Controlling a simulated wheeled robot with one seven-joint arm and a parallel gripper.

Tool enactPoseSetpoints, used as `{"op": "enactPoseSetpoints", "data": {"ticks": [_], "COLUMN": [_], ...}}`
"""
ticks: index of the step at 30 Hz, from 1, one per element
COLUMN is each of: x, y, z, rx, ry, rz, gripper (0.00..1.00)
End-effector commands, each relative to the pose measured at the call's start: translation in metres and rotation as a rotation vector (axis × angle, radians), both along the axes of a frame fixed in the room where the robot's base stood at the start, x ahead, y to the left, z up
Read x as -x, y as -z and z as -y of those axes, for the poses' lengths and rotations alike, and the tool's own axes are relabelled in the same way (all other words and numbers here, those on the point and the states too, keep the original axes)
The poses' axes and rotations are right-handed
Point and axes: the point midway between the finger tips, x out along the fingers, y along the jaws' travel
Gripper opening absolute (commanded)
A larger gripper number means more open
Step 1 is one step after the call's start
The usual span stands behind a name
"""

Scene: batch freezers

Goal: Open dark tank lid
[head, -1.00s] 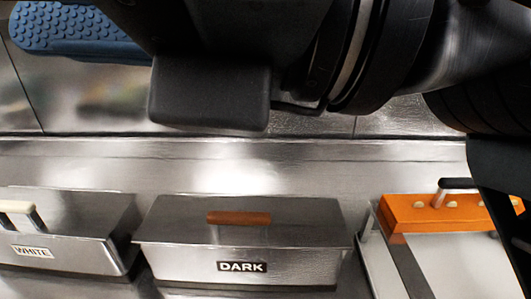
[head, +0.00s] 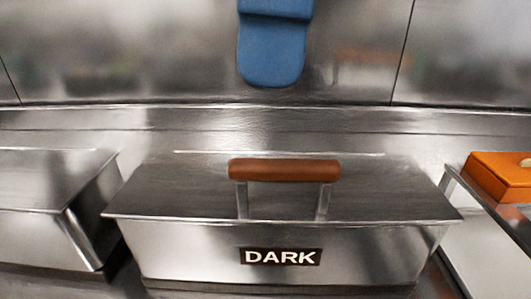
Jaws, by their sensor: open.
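The dark tank (head: 190,250) is a brushed steel box with a black "DARK" label on its front. Its flat steel lid (head: 160,200) lies closed on top. A brown bar handle (head: 284,170) stands above the lid on two metal posts. The blue tip of my gripper (head: 272,50) hangs into the top of the head view, above and behind the handle in the picture. It is open and apart from the handle. The rest of my gripper is out of view.
Another steel tank (head: 50,180) stands close on the left, partly cut off. An orange block (head: 500,178) sits on a pale container at the right edge. A steel back wall (head: 130,50) rises behind the tanks.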

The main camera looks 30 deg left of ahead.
Motion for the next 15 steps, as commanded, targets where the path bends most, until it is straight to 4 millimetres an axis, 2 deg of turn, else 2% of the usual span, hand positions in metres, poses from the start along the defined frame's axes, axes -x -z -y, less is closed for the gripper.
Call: {"op": "enactPoseSetpoints", "data": {"ticks": [3,8,15], "x": [-0.006,-0.007,-0.007], "y": [-0.002,0.002,0.036], "z": [0.009,0.012,0.012], "rx": [0.058,0.08,0.078], "ry": [0.004,0.004,0.002], "rz": [0.046,0.058,0.055], "gripper": [0.43,0.43,0.43]}}
